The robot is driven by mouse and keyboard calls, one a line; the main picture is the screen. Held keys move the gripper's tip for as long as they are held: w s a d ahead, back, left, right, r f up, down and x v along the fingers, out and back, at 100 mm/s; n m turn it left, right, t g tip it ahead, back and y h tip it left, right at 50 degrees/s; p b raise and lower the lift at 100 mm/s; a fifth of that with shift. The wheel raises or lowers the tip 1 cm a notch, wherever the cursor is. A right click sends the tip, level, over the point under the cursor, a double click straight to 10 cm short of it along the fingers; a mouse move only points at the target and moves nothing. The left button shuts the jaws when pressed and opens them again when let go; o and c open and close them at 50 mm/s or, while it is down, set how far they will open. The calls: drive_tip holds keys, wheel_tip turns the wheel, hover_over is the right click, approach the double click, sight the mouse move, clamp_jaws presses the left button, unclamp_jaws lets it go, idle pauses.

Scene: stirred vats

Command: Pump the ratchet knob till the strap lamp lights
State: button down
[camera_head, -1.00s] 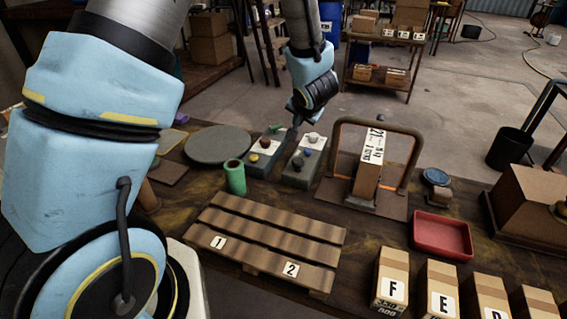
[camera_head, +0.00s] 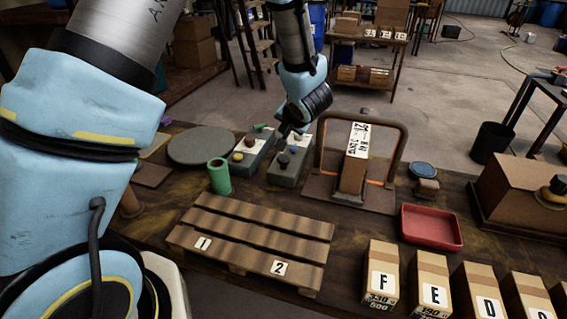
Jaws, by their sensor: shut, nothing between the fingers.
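Two grey control boxes stand side by side on the table. The left box (camera_head: 243,160) carries a yellow, a dark red and a green knob or button. The right box (camera_head: 285,172) carries dark knobs (camera_head: 283,160); I cannot tell for sure which is the ratchet knob. My gripper (camera_head: 286,131) is shut and empty, low over the back of the right box, and hides part of its top. I cannot tell whether it touches. A hoop frame (camera_head: 402,150) stands around a labelled upright carton (camera_head: 353,172), with orange strips low on both sides. I cannot make out a lit strap lamp.
A green cylinder (camera_head: 219,177) and a grey round disc (camera_head: 201,146) stand left of the boxes. A slatted pallet (camera_head: 250,232) lies in front. A red tray (camera_head: 431,227) and several lettered cartons (camera_head: 382,262) are to the right.

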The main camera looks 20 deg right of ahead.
drive_tip(key=b, duration=0.5)
hover_over(283, 158)
drive_tip(key=s, duration=0.1)
wheel_tip(283, 158, down, 5)
drive_tip(key=shift+a+r, duration=0.1)
drive_tip(key=shift+f, duration=1)
drive_tip(key=shift+f, duration=0.15)
idle(0.6)
drive_tip(key=shift+f, duration=0.25)
drive_tip(key=shift+f, duration=1.3)
idle(1.2)
drive_tip(key=shift+r+p, duration=1.75)
drive_tip(key=shift+p, duration=0.35)
drive_tip(key=shift+r, duration=0.1)
